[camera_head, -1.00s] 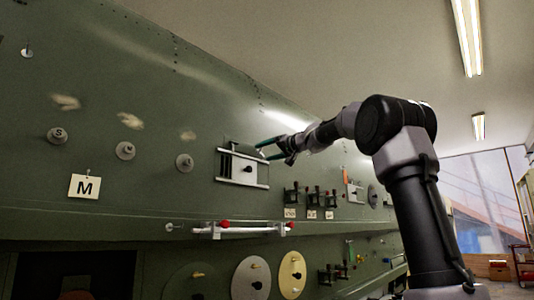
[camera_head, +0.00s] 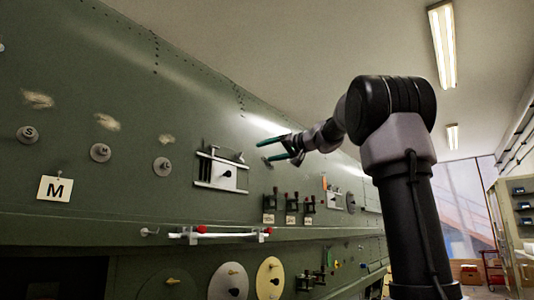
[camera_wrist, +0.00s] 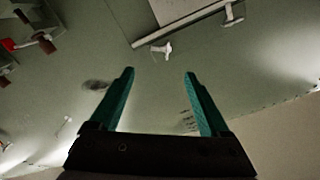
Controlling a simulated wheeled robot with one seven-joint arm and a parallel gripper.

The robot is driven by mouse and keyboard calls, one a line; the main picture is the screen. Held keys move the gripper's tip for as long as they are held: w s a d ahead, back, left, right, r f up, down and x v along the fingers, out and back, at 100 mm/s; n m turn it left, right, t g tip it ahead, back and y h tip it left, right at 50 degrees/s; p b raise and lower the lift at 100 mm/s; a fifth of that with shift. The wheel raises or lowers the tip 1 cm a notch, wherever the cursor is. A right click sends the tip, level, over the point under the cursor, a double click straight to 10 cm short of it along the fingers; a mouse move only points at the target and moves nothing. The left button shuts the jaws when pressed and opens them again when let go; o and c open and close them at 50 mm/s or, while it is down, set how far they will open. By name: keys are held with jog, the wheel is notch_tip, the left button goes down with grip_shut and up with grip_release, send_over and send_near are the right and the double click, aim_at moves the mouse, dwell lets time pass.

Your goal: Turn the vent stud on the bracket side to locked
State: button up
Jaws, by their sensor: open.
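My gripper (camera_head: 262,152) is open and empty, with two green fingers, to the right of and above a railed plate (camera_head: 221,172) on the green fuselage wall. The wrist view shows both fingers of my gripper (camera_wrist: 159,73) spread apart with nothing between them. A small pale wing-shaped stud (camera_wrist: 162,49) sits beside a pale rail (camera_wrist: 180,27), beyond the fingertips in that view. It appears apart from the fingers. I cannot tell whether it is the vent stud, nor read its locked mark.
Several round studs (camera_head: 101,152) and a card marked M (camera_head: 55,189) are on the wall at left. A white bar with red knobs (camera_head: 220,232) runs below the plate. Dark clamps (camera_head: 291,204) stick out to its right. Round discs (camera_head: 269,277) are lower down.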

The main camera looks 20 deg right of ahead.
jog(key=c, duration=0.4)
jog(key=shift+o, duration=0.2)
jog(key=n+h, duration=0.6)
jog(key=n, duration=0.8)
send_near(240, 155)
jog(key=shift+t, duration=0.3)
jog(key=x, duration=0.7)
jog(key=shift+w+a+f, duration=0.15)
jog(key=shift+w+f, duration=0.05)
jog(key=shift+f, duration=0.2)
grip_shut()
